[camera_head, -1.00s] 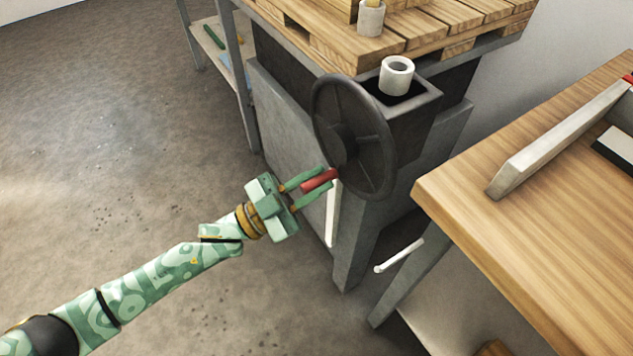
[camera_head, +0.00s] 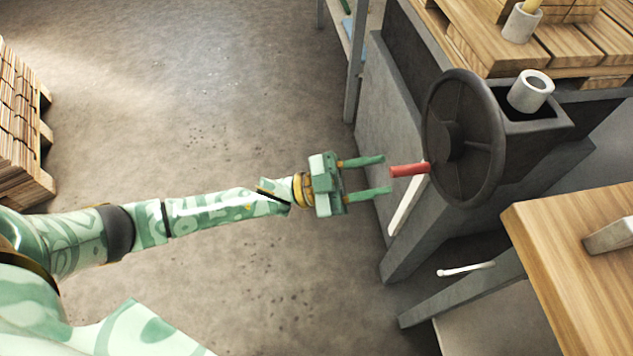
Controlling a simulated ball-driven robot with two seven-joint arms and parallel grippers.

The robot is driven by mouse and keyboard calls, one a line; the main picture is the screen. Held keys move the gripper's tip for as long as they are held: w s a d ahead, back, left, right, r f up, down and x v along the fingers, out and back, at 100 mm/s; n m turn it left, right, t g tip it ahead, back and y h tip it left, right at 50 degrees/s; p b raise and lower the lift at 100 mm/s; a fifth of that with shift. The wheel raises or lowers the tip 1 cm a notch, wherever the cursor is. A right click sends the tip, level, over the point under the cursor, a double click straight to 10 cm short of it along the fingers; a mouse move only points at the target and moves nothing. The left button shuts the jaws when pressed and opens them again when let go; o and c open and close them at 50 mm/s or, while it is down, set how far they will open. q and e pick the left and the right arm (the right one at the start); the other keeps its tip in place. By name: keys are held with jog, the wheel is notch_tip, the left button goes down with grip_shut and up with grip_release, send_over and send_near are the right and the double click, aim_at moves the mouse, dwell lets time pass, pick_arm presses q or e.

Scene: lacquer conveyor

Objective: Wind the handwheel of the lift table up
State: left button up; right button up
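The dark handwheel (camera_head: 483,126) stands upright on the side of the grey lift table (camera_head: 381,108). Its red handle (camera_head: 409,170) sticks out to the left from the lower left of the rim. My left gripper (camera_head: 387,175) is open, with one green finger above and one below the handle's level. The fingertips end a little to the left of the handle's free end, and nothing is between them. My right gripper is not in view.
A wooden pallet (camera_head: 560,48) lies on top of the lift table. A white cup (camera_head: 530,91) sits behind the wheel. A wooden worktable (camera_head: 570,245) stands at the lower right. Stacked goods on a pallet (camera_head: 20,130) stand at the far left. The floor between is clear.

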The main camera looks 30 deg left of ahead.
pick_arm(q)
jog(key=v, duration=1.1)
jog(key=shift+p, duration=0.35)
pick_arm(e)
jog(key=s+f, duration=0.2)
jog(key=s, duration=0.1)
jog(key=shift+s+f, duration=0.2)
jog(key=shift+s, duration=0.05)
